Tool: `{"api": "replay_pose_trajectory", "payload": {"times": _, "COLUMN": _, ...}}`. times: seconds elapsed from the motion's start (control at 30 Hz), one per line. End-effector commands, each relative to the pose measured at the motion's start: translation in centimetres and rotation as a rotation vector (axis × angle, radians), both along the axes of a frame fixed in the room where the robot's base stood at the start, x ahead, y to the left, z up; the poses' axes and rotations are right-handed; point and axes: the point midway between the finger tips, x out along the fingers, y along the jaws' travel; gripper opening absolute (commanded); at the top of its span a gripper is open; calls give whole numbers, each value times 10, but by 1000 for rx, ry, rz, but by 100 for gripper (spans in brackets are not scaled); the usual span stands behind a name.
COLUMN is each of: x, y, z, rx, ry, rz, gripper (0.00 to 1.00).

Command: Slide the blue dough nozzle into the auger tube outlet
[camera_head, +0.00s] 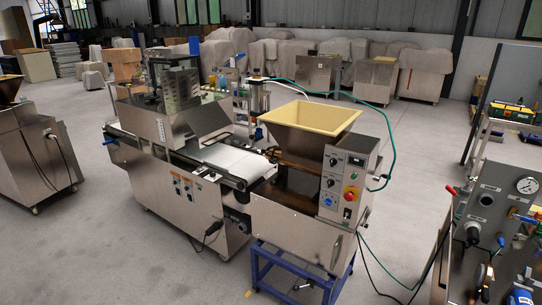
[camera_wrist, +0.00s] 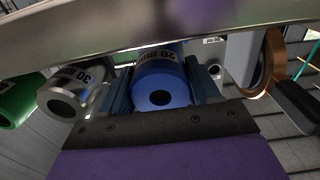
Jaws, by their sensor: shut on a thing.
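In the wrist view, the blue nozzle (camera_wrist: 160,88), with a dark hole in its round end and a "20" label, sits between the two dark blue fingers of my gripper (camera_wrist: 162,92). The gripper is shut on it. In the head view neither the gripper nor the held nozzle can be made out with certainty.
A silver nozzle (camera_wrist: 72,96) labelled "30" and a green one (camera_wrist: 20,110) are left of the gripper. A metal edge (camera_wrist: 150,28) crosses the wrist view's top. A panel with a gauge (camera_head: 526,185) stands at right. A hopper machine (camera_head: 310,180) is central.

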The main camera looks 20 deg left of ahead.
Motion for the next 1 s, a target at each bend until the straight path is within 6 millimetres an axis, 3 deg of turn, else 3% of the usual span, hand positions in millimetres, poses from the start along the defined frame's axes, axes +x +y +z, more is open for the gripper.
{"api": "replay_pose_trajectory", "payload": {"times": 0.5, "x": -4, "y": 1, "z": 0, "rx": -1, "ry": 1, "rz": -1, "gripper": 25}}
{"api": "replay_pose_trajectory", "payload": {"times": 1.0, "x": -25, "y": 7, "z": 1, "rx": -2, "ry": 1, "rz": 0, "gripper": 25}}
